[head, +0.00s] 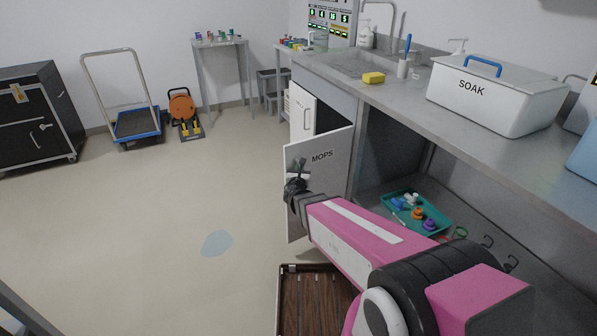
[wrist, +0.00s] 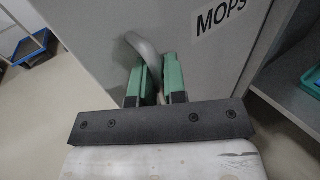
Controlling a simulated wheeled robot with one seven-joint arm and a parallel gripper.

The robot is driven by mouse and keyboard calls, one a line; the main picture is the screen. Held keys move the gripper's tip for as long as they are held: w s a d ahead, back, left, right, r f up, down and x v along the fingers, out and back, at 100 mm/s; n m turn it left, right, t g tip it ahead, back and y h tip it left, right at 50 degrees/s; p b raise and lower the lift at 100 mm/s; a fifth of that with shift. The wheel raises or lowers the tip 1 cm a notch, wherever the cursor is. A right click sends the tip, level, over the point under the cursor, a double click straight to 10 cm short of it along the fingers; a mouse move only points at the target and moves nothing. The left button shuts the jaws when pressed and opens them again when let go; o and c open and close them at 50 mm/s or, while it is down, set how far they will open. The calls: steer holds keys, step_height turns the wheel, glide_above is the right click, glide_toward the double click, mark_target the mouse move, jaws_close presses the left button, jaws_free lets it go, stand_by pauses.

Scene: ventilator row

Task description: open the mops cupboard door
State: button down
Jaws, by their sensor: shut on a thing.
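The mops cupboard door (head: 333,178) is a pale grey panel with a black MOPS label. It stands swung out from the front of the steel counter, at an angle into the room. In the wrist view the door (wrist: 95,45) fills much of the picture, with its label at the upper right. My gripper (head: 294,188) is at the door's outer left side. In the wrist view my gripper's green fingers (wrist: 160,70) are shut on the grey curved door handle (wrist: 142,46). In the head view the gripper hides the handle.
Another white door (head: 303,112) stands open behind the mops door. A wooden slatted thing (head: 318,300) lies on the floor below my arm. A teal tray (head: 440,217) sits under the counter (head: 400,92).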

steer(key=shift+d, duration=0.1)
steer(key=c, duration=1.2)
jaws_free()
steer(key=s+a, duration=0.1)
steer(key=s, duration=0.9)
steer(key=shift+s+a, duration=0.15)
steer(key=shift+s, duration=0.15)
